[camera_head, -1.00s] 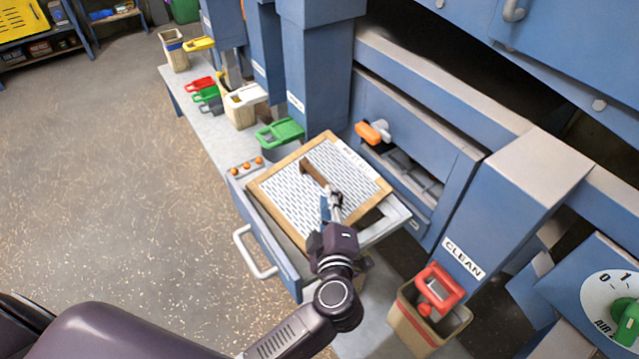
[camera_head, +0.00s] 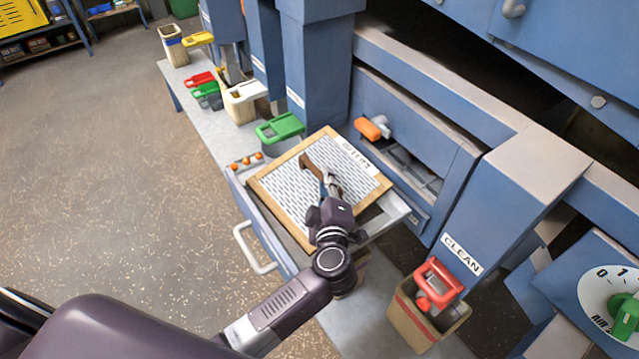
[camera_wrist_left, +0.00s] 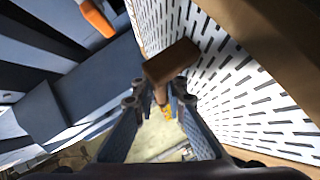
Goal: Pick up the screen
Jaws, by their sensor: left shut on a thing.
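The screen (camera_head: 285,190) is a white slotted plate in a wooden frame with a brown handle (camera_head: 308,164) in its middle and a printed label near its far right edge. It lies tilted in the picture over the pulled-out drawer (camera_head: 393,216); whether it touches the drawer is hard to tell. My left gripper (camera_head: 328,182) reaches over the plate and is shut on the screen's handle. In the left wrist view the handle (camera_wrist_left: 168,62) shows at the fingertips, with the slotted plate (camera_wrist_left: 225,85) to its right. My right gripper is out of view.
An orange-handled knob (camera_head: 368,129) is on the blue machine just behind the screen. A bin with a red scoop (camera_head: 437,285) stands at the lower right below the CLEAN post. Bins and scoops line the bench at the upper left. The floor at left is clear.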

